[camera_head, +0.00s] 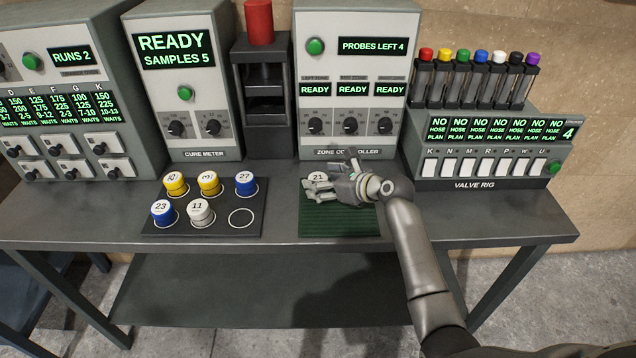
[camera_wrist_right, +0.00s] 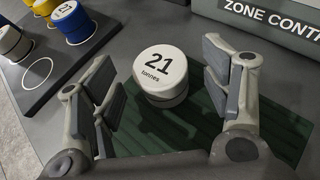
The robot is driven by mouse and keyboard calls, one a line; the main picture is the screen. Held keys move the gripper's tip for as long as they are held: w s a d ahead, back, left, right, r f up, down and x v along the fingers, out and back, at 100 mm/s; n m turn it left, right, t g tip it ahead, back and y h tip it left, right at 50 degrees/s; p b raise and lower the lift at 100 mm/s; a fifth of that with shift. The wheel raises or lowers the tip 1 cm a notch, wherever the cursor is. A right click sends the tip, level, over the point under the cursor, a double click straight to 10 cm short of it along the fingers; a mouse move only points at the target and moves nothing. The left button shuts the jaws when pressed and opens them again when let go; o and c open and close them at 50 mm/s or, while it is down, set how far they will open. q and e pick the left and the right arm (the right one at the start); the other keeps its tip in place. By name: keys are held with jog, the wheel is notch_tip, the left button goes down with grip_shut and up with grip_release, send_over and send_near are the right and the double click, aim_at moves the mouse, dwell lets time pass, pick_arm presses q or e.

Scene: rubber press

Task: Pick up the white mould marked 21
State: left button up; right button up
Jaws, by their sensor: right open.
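The white mould marked 21 (camera_head: 317,177) stands upright on a dark green ribbed mat (camera_head: 340,221) in front of the zone controller. In the right wrist view the mould (camera_wrist_right: 160,72) shows its white top with "21 tonnes" facing up. My right gripper (camera_head: 325,184) is over the mat at the mould. In the right wrist view its two fingers (camera_wrist_right: 166,88) stand wide apart, one on each side of the mould, with gaps between. It is open and empty. My left gripper is not in view.
A dark tray (camera_head: 262,198) to the left holds several moulds, yellow, blue and grey-white, and has one empty ringed spot (camera_head: 241,217). The zone controller (camera_head: 352,100) stands close behind the mat, and the valve rig (camera_head: 489,148) stands to the right. The table's front edge is near.

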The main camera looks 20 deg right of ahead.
jog(key=shift+x, duration=1.2)
jog(key=shift+c, duration=0.5)
jog(key=shift+r, duration=0.1)
jog(key=c, duration=1.2)
